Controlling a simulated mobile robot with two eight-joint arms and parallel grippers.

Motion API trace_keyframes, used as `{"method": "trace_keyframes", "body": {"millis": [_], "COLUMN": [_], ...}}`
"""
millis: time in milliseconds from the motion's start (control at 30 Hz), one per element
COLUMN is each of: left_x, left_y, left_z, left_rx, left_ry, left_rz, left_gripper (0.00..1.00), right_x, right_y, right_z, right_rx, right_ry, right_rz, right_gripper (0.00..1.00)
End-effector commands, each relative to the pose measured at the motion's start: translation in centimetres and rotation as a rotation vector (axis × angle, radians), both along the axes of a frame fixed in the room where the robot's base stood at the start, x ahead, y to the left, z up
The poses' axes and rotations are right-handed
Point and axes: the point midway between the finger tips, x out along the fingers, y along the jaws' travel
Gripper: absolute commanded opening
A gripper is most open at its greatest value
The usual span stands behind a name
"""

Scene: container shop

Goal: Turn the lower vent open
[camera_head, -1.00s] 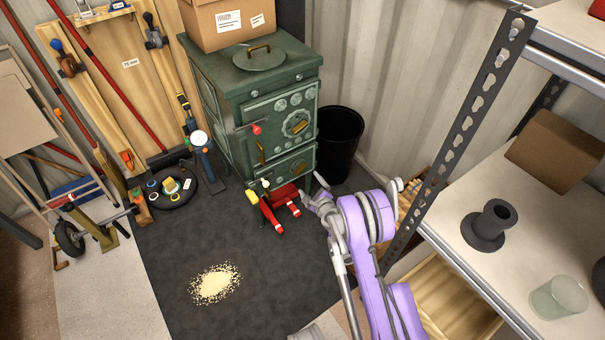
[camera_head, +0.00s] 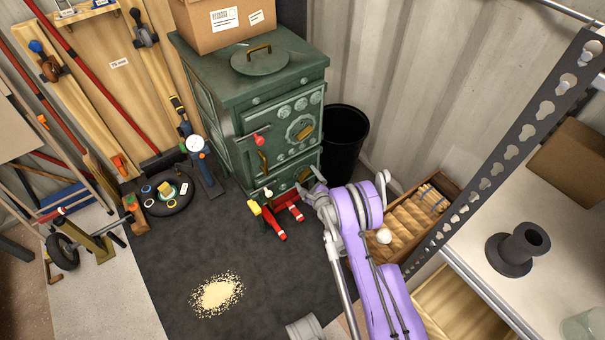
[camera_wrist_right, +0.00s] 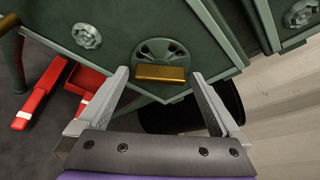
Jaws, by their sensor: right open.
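The green stove (camera_head: 240,100) stands against the back wall. Its lower vent, a round plate with a brass tab (camera_wrist_right: 160,73), is low on the front and fills the middle of the right wrist view; in the head view my gripper partly hides it. Dark fan-shaped patches show on the vent plate. My right gripper (camera_wrist_right: 159,77) is open, with one finger on each side of the tab and visible gaps to it. In the head view the right gripper (camera_head: 312,184) is close to the stove's lower front. An upper dial (camera_head: 301,128) with a brass tab is above.
A wooden crate (camera_head: 450,185) and metal shelving (camera_head: 510,150) are on the right. The floor left of my arm is mostly clear, with spilled grains (camera_head: 217,292).

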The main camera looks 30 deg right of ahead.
Motion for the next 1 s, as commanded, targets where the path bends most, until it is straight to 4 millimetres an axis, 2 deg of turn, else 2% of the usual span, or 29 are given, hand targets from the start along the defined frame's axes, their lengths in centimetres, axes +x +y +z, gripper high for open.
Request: {"method": "trace_keyframes", "body": {"millis": [233, 600, 667, 1000], "left_x": [0.0, 0.0, 0.0, -0.2], "left_y": [0.0, 0.0, 0.0, 0.0], "left_z": [0.0, 0.0, 0.0, 1.2], "left_rx": [0.0, 0.0, 0.0, 0.0], "left_ry": [0.0, 0.0, 0.0, -0.002], "left_rz": [0.0, 0.0, 0.0, 0.0], "left_gripper": [0.0, 0.0, 0.0, 0.0], "right_x": [0.0, 0.0, 0.0, 0.0], "right_y": [0.0, 0.0, 0.0, 0.1], "right_z": [0.0, 0.0, 0.0, 0.0], "right_rx": [0.0, -0.001, -0.001, -0.117], "right_ry": [0.0, 0.0, 0.0, -0.01], "right_rz": [0.0, 0.0, 0.0, 0.001], "right_gripper": [1.0, 0.33, 0.24, 0.24]}}
